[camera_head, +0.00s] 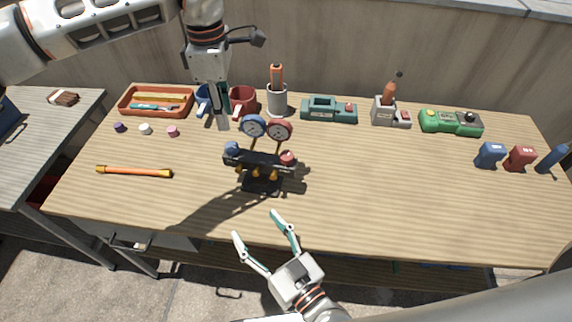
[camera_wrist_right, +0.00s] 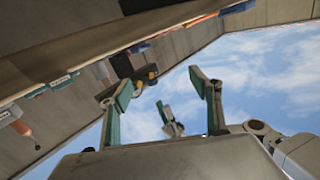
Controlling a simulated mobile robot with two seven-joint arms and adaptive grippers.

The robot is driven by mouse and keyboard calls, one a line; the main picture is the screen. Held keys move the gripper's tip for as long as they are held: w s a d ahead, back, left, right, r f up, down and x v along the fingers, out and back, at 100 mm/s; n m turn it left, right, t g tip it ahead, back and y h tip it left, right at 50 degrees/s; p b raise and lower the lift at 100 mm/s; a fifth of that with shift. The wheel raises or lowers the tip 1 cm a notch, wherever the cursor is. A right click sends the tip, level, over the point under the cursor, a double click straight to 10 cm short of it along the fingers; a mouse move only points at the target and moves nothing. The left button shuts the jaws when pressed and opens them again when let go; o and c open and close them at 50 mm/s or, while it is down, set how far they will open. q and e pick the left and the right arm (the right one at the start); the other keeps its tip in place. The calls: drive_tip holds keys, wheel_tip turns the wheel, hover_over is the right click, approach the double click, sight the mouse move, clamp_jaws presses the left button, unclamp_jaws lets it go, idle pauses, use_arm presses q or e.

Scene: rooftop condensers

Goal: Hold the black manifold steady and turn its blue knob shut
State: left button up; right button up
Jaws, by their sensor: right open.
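The black manifold (camera_head: 262,160) stands upright on a black stand on the wooden bench, with brass fittings along its front. A blue gauge (camera_head: 253,126) and a red gauge (camera_head: 279,131) rise above it. Its blue knob (camera_head: 232,148) is at the left end and a red knob (camera_head: 288,158) at the right end. My left gripper (camera_head: 222,126) points down just above and behind the blue knob in the picture; its fingers overlap edge-on, so their gap is unclear. My right gripper (camera_head: 256,224) is open and empty, in front of the manifold near the bench's front edge.
An orange tray (camera_head: 122,110), mugs (camera_head: 243,100) and a grey cup (camera_head: 277,100) line the back left. Teal (camera_head: 328,110) and green (camera_head: 450,122) devices stand at the back right. An orange bar (camera_head: 134,172) lies left. The bench right of the manifold is clear.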

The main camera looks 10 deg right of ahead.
sight(285, 162)
drive_tip(key=w+d+r+m+h, duration=0.1)
drive_tip(key=w+d+r+h, duration=0.1)
drive_tip(key=w, duration=0.2)
drive_tip(key=w+d+r+m+t+h, duration=0.1)
drive_tip(key=w+d+r+h, duration=0.2)
drive_tip(key=w+d+r+m+t+h, duration=0.1)
drive_tip(key=w+d+r+h, duration=0.1)
drive_tip(key=w+h, duration=0.1)
drive_tip(key=shift+w+d+r+m, duration=0.1)
drive_tip(key=shift+w+d+m, duration=0.1)
drive_tip(key=shift+w, duration=0.25)
drive_tip(key=shift+w+d+r+m, duration=0.1)
drive_tip(key=shift+w+m, duration=0.1)
drive_tip(key=shift+w, duration=0.2)
drive_tip(key=shift+w+d+h, duration=0.1)
drive_tip(key=shift+w+h, duration=0.2)
drive_tip(key=shift+w, duration=3.7)
